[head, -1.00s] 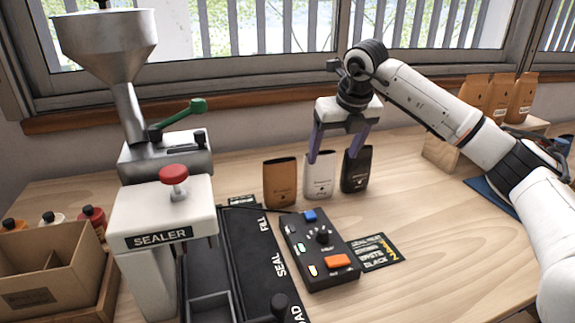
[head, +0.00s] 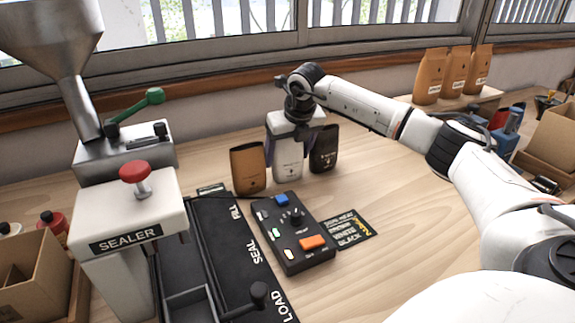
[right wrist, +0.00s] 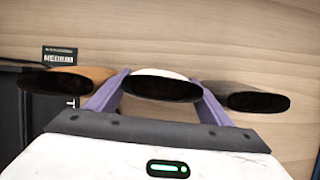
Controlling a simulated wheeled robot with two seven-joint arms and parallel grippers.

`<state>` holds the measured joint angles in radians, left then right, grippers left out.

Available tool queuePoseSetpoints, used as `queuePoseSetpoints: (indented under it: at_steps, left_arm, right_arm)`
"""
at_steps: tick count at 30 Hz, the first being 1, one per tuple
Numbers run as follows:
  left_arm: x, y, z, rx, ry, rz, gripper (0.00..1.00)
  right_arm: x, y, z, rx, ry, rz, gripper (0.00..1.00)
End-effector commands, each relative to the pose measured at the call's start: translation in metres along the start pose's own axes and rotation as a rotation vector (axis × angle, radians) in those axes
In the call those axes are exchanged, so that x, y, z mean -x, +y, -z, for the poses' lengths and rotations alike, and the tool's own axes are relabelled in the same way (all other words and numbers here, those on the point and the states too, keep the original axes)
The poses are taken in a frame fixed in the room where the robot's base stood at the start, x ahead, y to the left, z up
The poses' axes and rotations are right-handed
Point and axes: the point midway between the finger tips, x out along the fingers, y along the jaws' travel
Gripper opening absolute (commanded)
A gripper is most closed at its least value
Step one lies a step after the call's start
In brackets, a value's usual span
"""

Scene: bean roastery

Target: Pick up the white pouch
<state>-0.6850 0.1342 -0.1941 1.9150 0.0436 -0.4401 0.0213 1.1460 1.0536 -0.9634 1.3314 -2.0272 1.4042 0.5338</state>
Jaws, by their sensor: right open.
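The white pouch (head: 288,160) stands upright on the table between a tan pouch (head: 247,168) and a black pouch (head: 324,150). My right gripper (head: 288,148) is low over the white pouch, open, with its purple fingers at either side of it. In the right wrist view the white pouch's dark open mouth (right wrist: 160,88) lies between the two fingers. The tan pouch (right wrist: 62,82) is left of them and the black pouch (right wrist: 257,101) right. Whether a finger touches the white pouch is hidden. My left gripper is not in view.
A control box (head: 294,235) with coloured buttons sits in front of the pouches, beside a label card (head: 347,229). The sealer (head: 135,210) and its black track (head: 222,240) are at left. Several orange bags stand at the back right. The table at right is mostly clear.

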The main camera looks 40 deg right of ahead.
Motion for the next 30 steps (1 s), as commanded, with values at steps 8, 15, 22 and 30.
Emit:
queuePoseSetpoints:
  at_steps: [8, 15, 22, 30]
  left_arm:
    - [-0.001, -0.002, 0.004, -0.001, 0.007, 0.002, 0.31]
    - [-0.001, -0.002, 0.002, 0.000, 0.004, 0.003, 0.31]
    - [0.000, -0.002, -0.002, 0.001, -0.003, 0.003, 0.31]
    - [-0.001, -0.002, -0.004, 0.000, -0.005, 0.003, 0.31]
  right_arm:
    - [-0.001, 0.000, 0.000, 0.000, -0.001, 0.000, 0.67]
    - [-0.001, 0.000, -0.001, 0.000, -0.002, 0.000, 0.44]
    - [0.003, 0.000, -0.003, -0.001, -0.003, -0.001, 0.44]
    - [0.034, 0.000, -0.016, -0.002, -0.007, -0.002, 0.44]
